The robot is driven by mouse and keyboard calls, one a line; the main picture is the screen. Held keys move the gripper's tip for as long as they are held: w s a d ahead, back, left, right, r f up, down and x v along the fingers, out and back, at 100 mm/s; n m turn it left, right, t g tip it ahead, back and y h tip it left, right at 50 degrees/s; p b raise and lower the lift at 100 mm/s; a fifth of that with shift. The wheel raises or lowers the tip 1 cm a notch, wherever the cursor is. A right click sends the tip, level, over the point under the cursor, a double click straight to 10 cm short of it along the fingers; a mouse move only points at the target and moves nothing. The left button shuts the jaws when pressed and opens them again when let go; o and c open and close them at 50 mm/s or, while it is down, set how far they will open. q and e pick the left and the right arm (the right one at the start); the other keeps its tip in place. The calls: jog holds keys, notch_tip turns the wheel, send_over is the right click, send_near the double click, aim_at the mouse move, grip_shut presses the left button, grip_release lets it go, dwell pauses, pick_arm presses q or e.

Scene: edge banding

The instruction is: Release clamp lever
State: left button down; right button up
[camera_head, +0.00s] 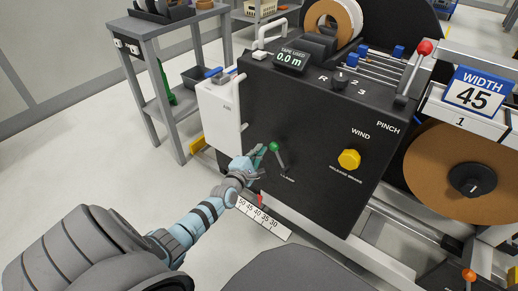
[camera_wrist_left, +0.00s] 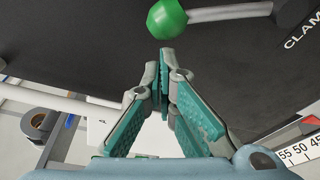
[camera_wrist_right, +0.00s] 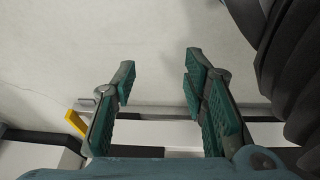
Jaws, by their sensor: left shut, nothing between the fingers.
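The clamp lever has a green ball knob (camera_head: 274,147) on a grey rod and sits on the lower part of the dark machine panel (camera_head: 300,110), above the "CLAMP" label. The green knob also shows at the top of the left wrist view (camera_wrist_left: 166,18), with its rod running to the right. My left gripper (camera_head: 261,157) is just left of and below the knob. Its fingertips (camera_wrist_left: 166,58) are together, with nothing between them; the knob lies just beyond the tips, and contact cannot be told. My right gripper (camera_wrist_right: 160,80) is open and empty over pale floor, outside the head view.
A white box (camera_head: 219,110) is on the panel's left side. A ruler strip (camera_head: 262,219) runs below the panel. A grey cart (camera_head: 150,60) stands behind left.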

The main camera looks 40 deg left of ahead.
pick_arm(q)
jog(key=shift+d, duration=0.1)
pick_arm(e)
jog(key=shift+f, duration=0.15)
pick_arm(q)
jog(key=shift+d+r, duration=0.1)
jog(key=shift+d, duration=0.05)
pick_arm(e)
jog(key=shift+s+f, duration=0.1)
pick_arm(q)
jog(key=shift+d+r+m, duration=0.15)
jog(key=shift+m, duration=0.15)
pick_arm(e)
jog(key=shift+d+f, duration=0.1)
jog(key=shift+f, duration=0.2)
pick_arm(q)
jog(key=shift+d+r+p, duration=0.1)
jog(key=shift+p, duration=0.25)
jog(key=d+r+m+t+p, duration=0.1)
jog(key=d+r+m+t, duration=0.1)
jog(key=d+m, duration=0.8)
jog(key=shift+w+d+r+m+t, duration=0.2)
jog(key=shift+d+m+t, duration=0.25)
jog(key=shift+m, duration=0.55)
pick_arm(e)
jog(key=shift+s+d+f, duration=0.15)
jog(key=shift+s+f, duration=0.75)
jog(key=shift+f, duration=0.15)
